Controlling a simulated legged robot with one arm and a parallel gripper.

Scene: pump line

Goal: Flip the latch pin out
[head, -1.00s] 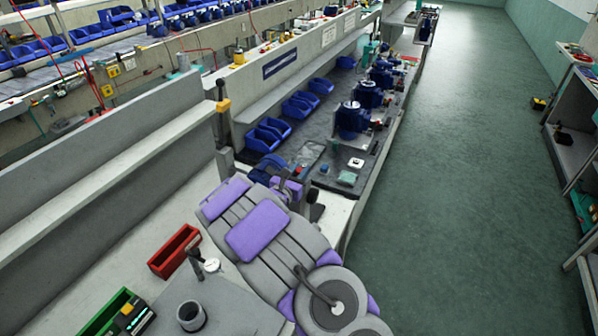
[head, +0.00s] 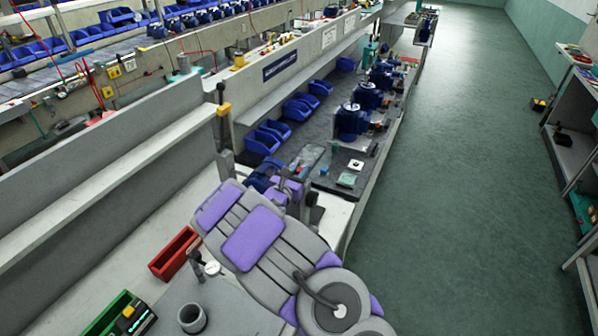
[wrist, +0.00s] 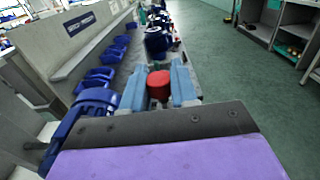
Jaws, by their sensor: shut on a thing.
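In the wrist view, my gripper (wrist: 159,74) has two light blue fingers, one on each side of a red cylindrical knob (wrist: 159,87). It is shut on the knob, which I take to be the head of the latch pin. The pin's shaft and whatever it sits in are hidden behind the grey and purple wrist housing. A round blue fixture part (wrist: 97,97) stands just left of the fingers. In the head view, my arm covers most of this spot, and the knob cannot be made out clearly.
A red bin (head: 174,254) and a green bin (head: 112,312) are on the bench at lower left. Blue bins (head: 263,142) and blue pumps (head: 352,118) line the bench beyond. The floor (head: 450,190) at right is clear.

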